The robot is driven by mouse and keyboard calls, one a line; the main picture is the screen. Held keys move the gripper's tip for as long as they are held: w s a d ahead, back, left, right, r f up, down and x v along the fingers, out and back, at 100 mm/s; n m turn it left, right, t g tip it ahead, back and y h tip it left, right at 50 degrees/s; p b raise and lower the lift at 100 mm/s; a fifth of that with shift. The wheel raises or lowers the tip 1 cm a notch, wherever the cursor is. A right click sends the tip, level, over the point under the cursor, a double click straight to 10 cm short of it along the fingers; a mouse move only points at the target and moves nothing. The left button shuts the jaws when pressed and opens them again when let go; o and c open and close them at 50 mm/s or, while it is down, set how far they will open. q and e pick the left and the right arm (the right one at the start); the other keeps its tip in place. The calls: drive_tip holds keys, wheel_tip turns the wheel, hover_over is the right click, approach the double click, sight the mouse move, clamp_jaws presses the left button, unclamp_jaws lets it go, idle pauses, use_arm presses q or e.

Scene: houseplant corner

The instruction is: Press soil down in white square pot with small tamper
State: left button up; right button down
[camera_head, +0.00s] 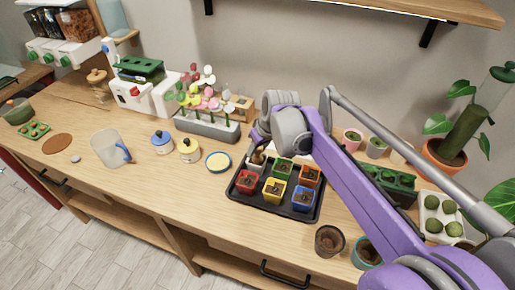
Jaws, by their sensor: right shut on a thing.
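A black tray (234,193) on the wooden counter holds several small square pots. The white square pot (254,168) is at its back left corner, partly hidden by my right gripper and the tool. My right gripper (258,146) comes in from the right, directly above the white pot, and is shut on the small tamper. The brown tamper (258,157) points down at the pot's opening; whether it touches the soil cannot be told. The soil in the white pot is mostly hidden. My left gripper is not in view.
Red (246,182), green (283,168), yellow (274,190), orange (309,176) and blue (303,199) pots crowd the tray. A planter of flowers (207,126) stands behind left. A brown pot (329,241) is at the front.

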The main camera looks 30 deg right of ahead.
drive_tip(key=shift+w+r+p, duration=0.1)
drive_tip(key=shift+r+p, duration=2.25)
drive_tip(key=shift+r, duration=1)
drive_tip(key=shift+f, duration=0.1)
